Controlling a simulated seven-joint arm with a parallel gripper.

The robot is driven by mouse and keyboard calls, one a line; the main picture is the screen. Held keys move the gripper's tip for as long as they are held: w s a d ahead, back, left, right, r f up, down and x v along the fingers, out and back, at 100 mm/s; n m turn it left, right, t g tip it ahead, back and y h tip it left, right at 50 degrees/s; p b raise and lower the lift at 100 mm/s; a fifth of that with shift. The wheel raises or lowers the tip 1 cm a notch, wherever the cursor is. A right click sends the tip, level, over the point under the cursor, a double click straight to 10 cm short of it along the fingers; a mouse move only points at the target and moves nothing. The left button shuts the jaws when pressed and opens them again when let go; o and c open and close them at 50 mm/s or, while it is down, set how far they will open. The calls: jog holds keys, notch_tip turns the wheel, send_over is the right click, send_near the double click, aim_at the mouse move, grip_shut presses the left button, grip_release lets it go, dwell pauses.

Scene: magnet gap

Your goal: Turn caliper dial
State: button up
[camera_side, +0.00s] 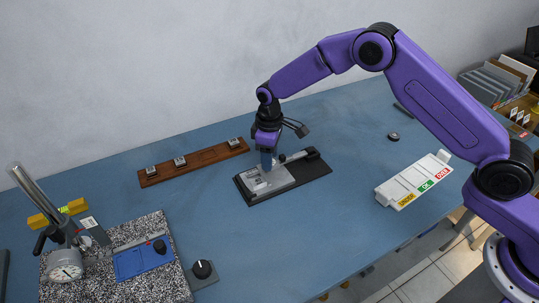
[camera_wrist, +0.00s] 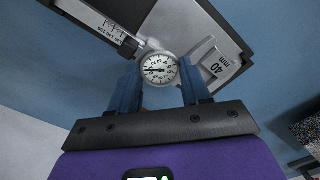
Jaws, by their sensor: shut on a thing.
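The caliper dial (camera_wrist: 160,69), round and white with black marks and a pointer, shows in the wrist view. My gripper (camera_wrist: 160,74) has one blue finger on each side of it and is shut on it. The caliper's silver jaws (camera_wrist: 203,52) reach to the right of the dial, and its scale beam (camera_wrist: 92,18) runs to the upper left. In the side view, my gripper (camera_side: 267,164) points down over the caliper's dark base (camera_side: 318,169) at mid-table; it hides the dial there. A grey plate marked 40 mm (camera_wrist: 221,66) lies beside the jaws.
A wooden rack (camera_side: 208,158) with small metal blocks lies behind to the left. A white labelled tray (camera_side: 414,181) lies right. Blue table around the base is clear.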

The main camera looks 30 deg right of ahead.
jog(key=o, duration=1.1)
notch_tip(320, 180, up, 18)
jog(key=shift+f, duration=0.25)
